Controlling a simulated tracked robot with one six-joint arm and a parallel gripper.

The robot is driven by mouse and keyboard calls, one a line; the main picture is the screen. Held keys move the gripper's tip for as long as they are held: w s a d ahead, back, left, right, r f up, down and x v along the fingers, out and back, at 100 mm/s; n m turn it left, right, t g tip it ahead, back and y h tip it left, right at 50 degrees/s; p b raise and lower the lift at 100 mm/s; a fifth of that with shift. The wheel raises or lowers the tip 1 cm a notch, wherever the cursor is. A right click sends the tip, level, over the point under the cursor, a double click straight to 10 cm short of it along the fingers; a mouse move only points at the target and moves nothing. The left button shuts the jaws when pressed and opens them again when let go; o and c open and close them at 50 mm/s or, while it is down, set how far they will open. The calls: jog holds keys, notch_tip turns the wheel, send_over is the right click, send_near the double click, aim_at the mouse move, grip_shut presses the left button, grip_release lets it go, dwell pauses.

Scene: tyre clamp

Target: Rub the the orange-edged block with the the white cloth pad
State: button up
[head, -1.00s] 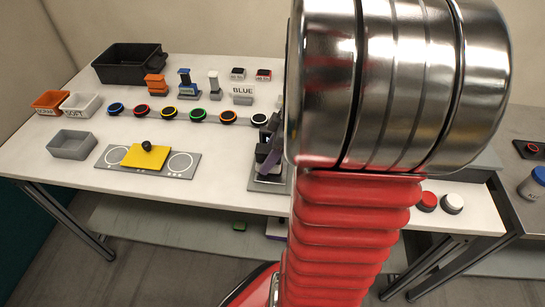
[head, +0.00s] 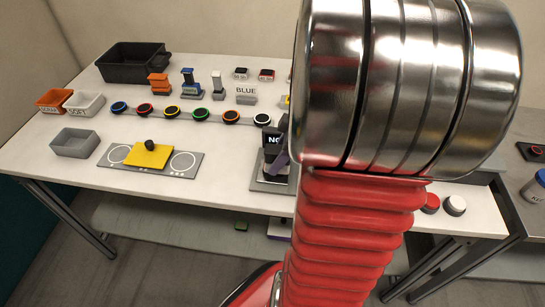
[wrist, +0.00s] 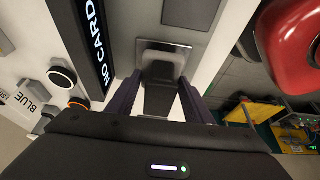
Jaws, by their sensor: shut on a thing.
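My gripper (wrist: 159,82) has its purple fingers around a grey piece (wrist: 158,100), dark below with a lighter top. I cannot tell what this piece is. In the head view one purple finger (head: 281,158) shows beside the black card reader; my arm hides the rest. No block with orange edges can be picked out for certain; an orange-topped block (head: 158,83) stands at the back, and an orange-ringed black button (head: 231,117) is in the button row. A small white-topped upright piece (head: 216,82) stands behind that row. I cannot tell whether it is the white cloth pad.
The card reader (wrist: 88,40) reads NO CARD, close left of my fingers. A grey plate (head: 148,168) with a yellow block (head: 148,155) lies at front left. Bins, including a black one (head: 130,68), stand at the left and back. Red and white buttons (head: 430,203) are at right.

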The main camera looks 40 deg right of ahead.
jog(key=shift+s+f, duration=0.1)
dwell(0.4)
jog(key=shift+w+a, duration=0.7)
jog(key=shift+w, duration=0.2)
jog(key=shift+s+d, duration=0.1)
jog(key=shift+s+d, duration=0.7)
jog(key=shift+s, duration=0.2)
jog(key=shift+w+a, duration=0.1)
jog(key=shift+w, duration=0.05)
jog(key=shift+w+a, duration=0.65)
jog(key=shift+w, duration=0.2)
